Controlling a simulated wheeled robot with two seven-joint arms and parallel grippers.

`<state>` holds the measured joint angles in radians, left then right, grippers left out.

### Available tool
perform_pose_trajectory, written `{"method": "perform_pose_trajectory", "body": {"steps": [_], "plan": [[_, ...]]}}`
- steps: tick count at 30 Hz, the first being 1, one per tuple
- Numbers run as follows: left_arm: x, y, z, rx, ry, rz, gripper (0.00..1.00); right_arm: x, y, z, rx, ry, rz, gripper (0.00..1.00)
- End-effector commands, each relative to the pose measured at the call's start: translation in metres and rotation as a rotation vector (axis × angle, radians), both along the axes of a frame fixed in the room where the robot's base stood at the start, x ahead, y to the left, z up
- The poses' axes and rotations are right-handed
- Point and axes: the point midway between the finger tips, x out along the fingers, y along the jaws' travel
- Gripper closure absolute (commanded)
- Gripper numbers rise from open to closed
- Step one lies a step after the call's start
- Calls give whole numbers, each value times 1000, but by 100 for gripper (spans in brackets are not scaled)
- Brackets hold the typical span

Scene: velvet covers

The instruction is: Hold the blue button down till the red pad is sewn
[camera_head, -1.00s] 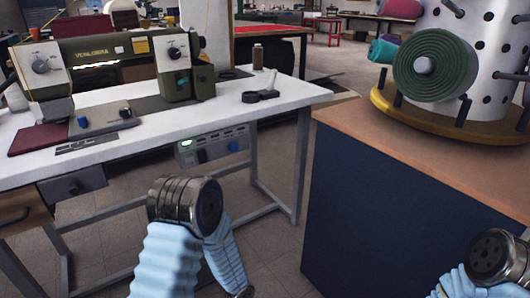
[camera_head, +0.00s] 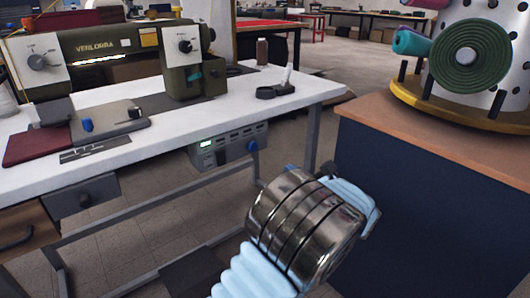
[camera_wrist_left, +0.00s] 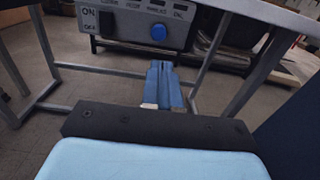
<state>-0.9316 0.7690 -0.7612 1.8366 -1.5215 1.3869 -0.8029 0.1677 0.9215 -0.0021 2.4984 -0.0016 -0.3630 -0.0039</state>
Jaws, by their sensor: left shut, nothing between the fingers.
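The blue button (camera_head: 252,146) is on the right of the front of a grey control box under the white table. It also shows in the left wrist view (camera_wrist_left: 158,32), above my left gripper (camera_wrist_left: 162,70). The gripper's blue fingers are shut and empty, below and apart from the button. In the head view my left wrist hides most of the gripper. The dark red pad (camera_head: 38,145) lies at the left of the table, by the sewing machine (camera_head: 110,50). My right gripper is out of view.
The white table (camera_head: 170,140) has metal legs below the box. A black ON/OFF switch (camera_wrist_left: 107,22) is left of the button. A dark blue cabinet (camera_head: 420,210) stands at the right.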

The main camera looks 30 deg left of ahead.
Motion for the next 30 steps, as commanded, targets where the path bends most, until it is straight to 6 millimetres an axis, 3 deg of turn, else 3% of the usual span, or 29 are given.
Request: {"method": "perform_pose_trajectory", "body": {"steps": [5,10,22,30], "plan": [[0,1,-1,-2,1,0,100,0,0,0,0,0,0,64],[6,15,-1,-2,1,3,100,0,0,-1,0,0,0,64],[37,92,-2,-4,2,4,100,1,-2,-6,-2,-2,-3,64],[51,124,-2,-3,2,1,100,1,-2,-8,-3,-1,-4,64]]}}
